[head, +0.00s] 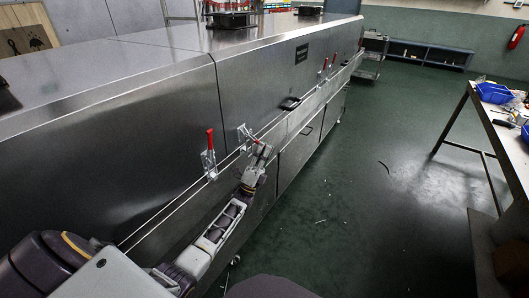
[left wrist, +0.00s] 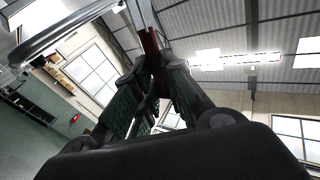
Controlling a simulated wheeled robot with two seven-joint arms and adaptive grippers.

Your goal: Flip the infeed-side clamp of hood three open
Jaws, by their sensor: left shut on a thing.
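A toggle clamp (head: 243,132) sits on the side of the steel dryer, just right of a hood seam. Its lever leans outward and down, away from the hood, into my left gripper (head: 262,152). The gripper's fingers are shut on the clamp's red handle (left wrist: 151,45), which shows between the fingertips (left wrist: 158,70) in the left wrist view. In the head view the fingers mostly hide that handle. A second clamp (head: 209,162), left of the seam, has its red handle upright. My right gripper is not in view.
Two more clamps with upright red handles (head: 333,62) sit farther along the dryer. A black hood handle (head: 290,103) sticks out beyond the held clamp. A workbench (head: 487,115) with blue bins (head: 493,93) stands at right. The green floor between is mostly clear.

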